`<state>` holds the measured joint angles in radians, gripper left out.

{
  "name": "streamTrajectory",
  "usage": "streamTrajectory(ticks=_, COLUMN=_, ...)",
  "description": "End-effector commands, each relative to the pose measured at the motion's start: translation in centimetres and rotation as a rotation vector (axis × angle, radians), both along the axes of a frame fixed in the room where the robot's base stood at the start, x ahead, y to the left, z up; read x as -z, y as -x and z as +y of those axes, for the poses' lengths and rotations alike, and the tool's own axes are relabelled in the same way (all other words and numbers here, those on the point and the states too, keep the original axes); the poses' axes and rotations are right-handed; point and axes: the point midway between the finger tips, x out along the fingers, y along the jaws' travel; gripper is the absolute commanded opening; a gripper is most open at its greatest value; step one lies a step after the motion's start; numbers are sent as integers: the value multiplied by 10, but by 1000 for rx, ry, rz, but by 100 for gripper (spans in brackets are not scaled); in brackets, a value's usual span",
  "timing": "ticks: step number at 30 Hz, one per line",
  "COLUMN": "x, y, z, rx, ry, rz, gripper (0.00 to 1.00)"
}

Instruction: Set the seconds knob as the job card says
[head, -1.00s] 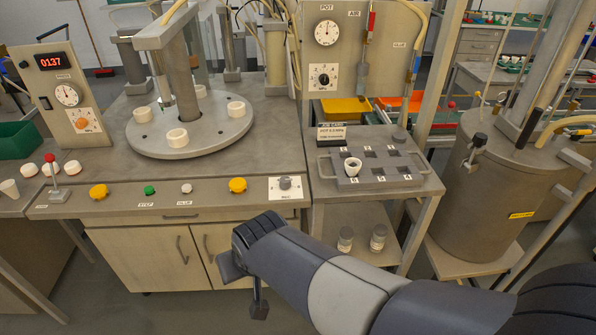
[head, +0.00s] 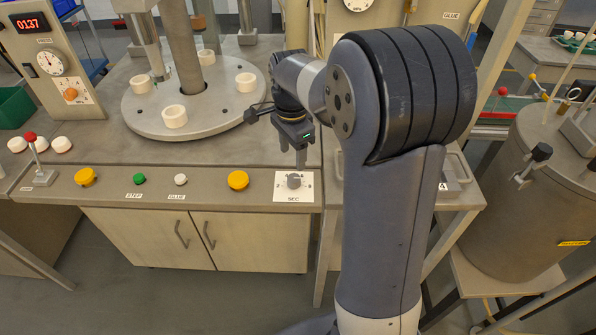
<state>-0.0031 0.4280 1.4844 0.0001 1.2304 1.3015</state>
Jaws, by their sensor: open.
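The seconds knob (head: 294,181) is a small grey knob on a white plate (head: 283,196) marked SEC, at the right end of the bench's front panel. Its pointer setting is too small to read. My gripper (head: 293,157) points down just above and behind the knob, with its fingers apart and nothing seen between them. I cannot tell from this view whether a finger touches the knob. The job card is hidden behind my arm.
A yellow button (head: 238,180) sits left of the knob plate. The round turntable (head: 140,119) with white rings stands behind. A red-topped lever (head: 34,148) and a red display (head: 28,23) are at left.

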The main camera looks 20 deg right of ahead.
Motion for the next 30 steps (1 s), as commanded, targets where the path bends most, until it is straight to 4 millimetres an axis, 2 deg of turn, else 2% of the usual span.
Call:
streamTrajectory(ticks=1, x=11, y=1, z=0, rx=0, ry=0, rz=5, gripper=56)
streamTrajectory(ticks=6, x=45, y=1, z=0, rx=-1, ry=0, rz=4, gripper=56)
streamTrajectory(ticks=13, x=76, y=0, z=0, rx=-2, ry=0, rz=1, gripper=56)
streamTrajectory(ticks=18, x=85, y=0, z=0, rx=-2, ry=0, rz=-1, gripper=56)
streamTrajectory(ticks=25, x=85, y=0, z=0, rx=-2, ry=1, rz=-1, gripper=56)
streamTrajectory(ticks=30, x=85, y=0, z=0, rx=-3, ry=0, rz=-1, gripper=43)
